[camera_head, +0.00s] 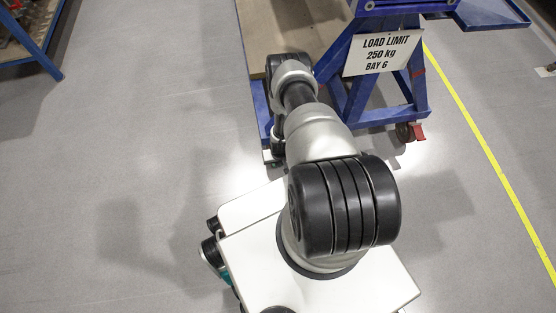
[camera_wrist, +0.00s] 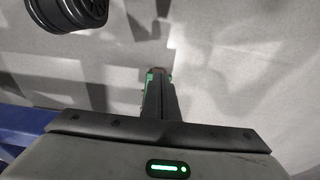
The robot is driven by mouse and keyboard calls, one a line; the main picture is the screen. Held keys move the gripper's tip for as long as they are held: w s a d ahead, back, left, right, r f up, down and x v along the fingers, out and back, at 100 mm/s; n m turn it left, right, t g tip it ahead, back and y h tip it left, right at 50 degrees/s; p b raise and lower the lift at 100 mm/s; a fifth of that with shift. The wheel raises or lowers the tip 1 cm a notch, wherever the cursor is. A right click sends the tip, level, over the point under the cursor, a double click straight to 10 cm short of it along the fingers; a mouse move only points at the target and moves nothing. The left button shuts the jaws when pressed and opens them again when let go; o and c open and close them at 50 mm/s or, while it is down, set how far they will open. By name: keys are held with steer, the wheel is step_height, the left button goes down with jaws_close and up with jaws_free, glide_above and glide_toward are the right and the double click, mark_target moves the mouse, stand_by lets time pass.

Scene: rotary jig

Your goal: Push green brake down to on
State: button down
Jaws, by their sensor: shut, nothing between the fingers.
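In the wrist view my gripper (camera_wrist: 160,74) is shut, its dark fingers pressed together and pointing down toward the grey floor. I cannot tell whether the green belongs to the brake or to the fingers, nor whether the fingertips touch anything. In the head view my arm hides the fingers and the jig's near left corner. I cannot make out the green brake there.
The blue jig frame (camera_head: 350,100) stands ahead, with a load-limit sign (camera_head: 383,53) on it. A caster with a red pedal (camera_head: 418,132) is at its right foot. A blue rack (camera_head: 38,50) stands at the far left. The floor left of the jig is clear; a yellow line (camera_head: 480,150) runs right.

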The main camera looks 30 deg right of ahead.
steer(key=shift+s+f, duration=0.25)
steer(key=shift+f, duration=0.5)
